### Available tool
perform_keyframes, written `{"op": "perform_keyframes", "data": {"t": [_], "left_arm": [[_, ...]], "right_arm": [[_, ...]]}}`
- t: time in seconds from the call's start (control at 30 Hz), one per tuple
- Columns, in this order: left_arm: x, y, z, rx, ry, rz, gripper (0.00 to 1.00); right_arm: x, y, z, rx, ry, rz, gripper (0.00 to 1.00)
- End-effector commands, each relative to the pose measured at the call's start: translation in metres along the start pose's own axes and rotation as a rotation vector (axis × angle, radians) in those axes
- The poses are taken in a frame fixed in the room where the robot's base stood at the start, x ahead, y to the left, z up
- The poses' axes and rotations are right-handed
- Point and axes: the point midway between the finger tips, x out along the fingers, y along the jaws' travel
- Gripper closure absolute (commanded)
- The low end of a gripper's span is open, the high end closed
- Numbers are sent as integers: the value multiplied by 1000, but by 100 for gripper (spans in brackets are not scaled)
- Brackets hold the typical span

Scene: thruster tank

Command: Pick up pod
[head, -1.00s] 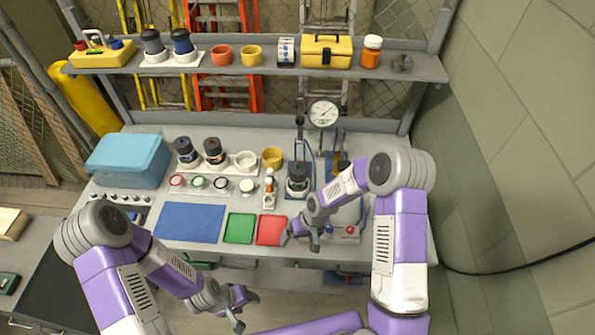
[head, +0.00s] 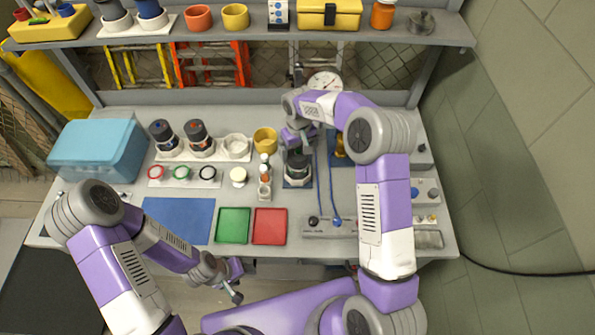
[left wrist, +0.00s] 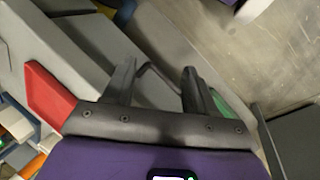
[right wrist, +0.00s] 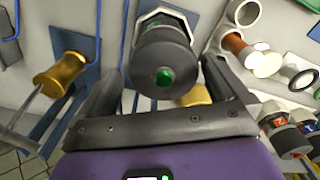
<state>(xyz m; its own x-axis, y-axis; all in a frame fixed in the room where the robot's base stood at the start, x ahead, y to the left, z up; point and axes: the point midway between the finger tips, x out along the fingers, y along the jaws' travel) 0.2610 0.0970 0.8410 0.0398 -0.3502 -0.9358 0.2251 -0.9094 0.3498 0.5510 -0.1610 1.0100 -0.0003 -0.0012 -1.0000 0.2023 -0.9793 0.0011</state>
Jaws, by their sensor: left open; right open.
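A dark cylindrical pod (head: 298,167) stands upright in a holder at the middle of the bench. It also shows in the right wrist view as a dark cylinder with a green centre (right wrist: 163,55). My right gripper (head: 296,138) is open at the pod's top, with one finger on each side of it in the right wrist view; I cannot tell whether they touch it. Two similar dark pods, one with a blue mark (head: 162,134) and one with an orange mark (head: 197,134), stand in white holders further left. My left gripper (head: 236,281) is open and empty in front of the bench.
A yellow cup (head: 265,140) and small bottles (head: 264,176) stand close left of the pod. A blue mat (head: 180,219), green tray (head: 233,225) and red tray (head: 269,227) lie empty at the front.

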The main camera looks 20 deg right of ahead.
Motion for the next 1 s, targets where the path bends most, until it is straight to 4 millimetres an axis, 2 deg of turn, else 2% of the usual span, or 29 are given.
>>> {"op": "perform_keyframes", "data": {"t": [0.2, 0.3, 0.57, 0.67, 1.0], "left_arm": [[-4, 2, 0, 0, 1, 0, 43], [-4, 2, 0, 0, 1, 0, 43], [-4, 2, 0, 0, 1, 0, 43], [-4, 2, 0, 0, 1, 0, 43], [-4, 2, 0, 0, 0, 0, 43]], "right_arm": [[34, -5, 2, 1, -3, -2, 0], [43, -5, 2, 0, -2, -1, 0], [46, -5, 2, 0, 1, -1, 0], [46, -5, 2, 0, 0, -1, 12], [46, -5, 2, 0, 0, -1, 64]]}}
